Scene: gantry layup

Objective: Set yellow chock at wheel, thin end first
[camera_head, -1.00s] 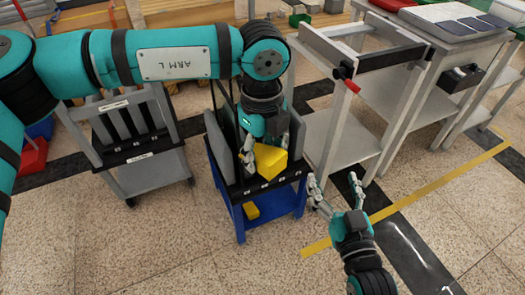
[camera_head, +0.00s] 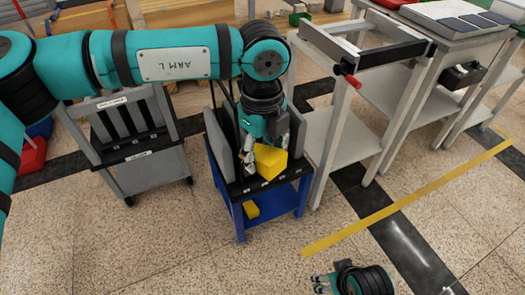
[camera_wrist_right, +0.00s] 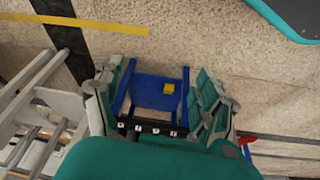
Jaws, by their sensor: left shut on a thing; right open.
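My left gripper (camera_head: 256,150) is shut on a yellow chock (camera_head: 271,163), a block with a sloped outline, held at the top of the blue cart (camera_head: 240,215). I cannot tell whether the chock touches the cart. A second yellow chock (camera_head: 251,209) lies on the cart's lower shelf; it also shows in the right wrist view (camera_wrist_right: 169,88). My right gripper (camera_head: 318,284) is open and empty, low at the bottom edge of the head view. Its spread fingers frame the blue cart in the wrist view (camera_wrist_right: 160,95). The blue cart's wheels are not clearly visible.
A grey slotted cart (camera_head: 150,172) on small black casters (camera_head: 130,201) stands left of the blue cart. A grey metal stand (camera_head: 335,140) with a red-knobbed bar is close on the right. A yellow floor line (camera_head: 410,195) crosses open floor at front right.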

